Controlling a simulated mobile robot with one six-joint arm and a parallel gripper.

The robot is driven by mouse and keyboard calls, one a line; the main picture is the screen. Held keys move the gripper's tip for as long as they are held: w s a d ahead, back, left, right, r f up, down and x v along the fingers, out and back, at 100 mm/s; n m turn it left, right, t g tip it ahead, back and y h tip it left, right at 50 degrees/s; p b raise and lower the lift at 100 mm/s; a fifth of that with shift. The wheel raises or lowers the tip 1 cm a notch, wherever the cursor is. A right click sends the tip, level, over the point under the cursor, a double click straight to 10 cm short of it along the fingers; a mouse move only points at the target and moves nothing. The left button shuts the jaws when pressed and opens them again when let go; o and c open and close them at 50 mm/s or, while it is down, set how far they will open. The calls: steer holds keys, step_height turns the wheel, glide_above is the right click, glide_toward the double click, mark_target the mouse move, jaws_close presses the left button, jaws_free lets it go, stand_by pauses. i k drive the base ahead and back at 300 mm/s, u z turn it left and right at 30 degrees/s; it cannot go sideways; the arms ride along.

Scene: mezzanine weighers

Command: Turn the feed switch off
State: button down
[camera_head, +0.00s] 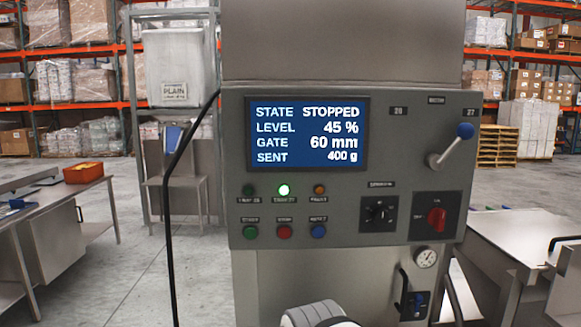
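A grey control panel (400,150) faces me in the head view. At its lower right, a red rotary switch (437,219) sits on a dark plate, its handle roughly upright. Left of it is a black rotary selector (378,212) on its own dark plate. The labels are too small to read surely, so I cannot tell which is the feed switch. The screen (307,134) reads STATE STOPPED, LEVEL 45 %, GATE 60 mm, SENT 400 g. The middle lamp (284,190) glows green. My gripper is not in view; a pale part, probably of my arm, shows at the bottom edge.
A lever with a blue knob (465,131) sticks out above the red switch. Green, red and blue buttons (284,232) sit lower left. A gauge (426,258) is below the panel. A black cable hangs at left. Steel tables (530,238) stand either side.

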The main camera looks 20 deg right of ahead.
mark_target(436, 217)
steer(key=z, duration=2.05)
steer(key=k, duration=1.1)
steer(key=u, duration=0.75)
steer(key=i, duration=1)
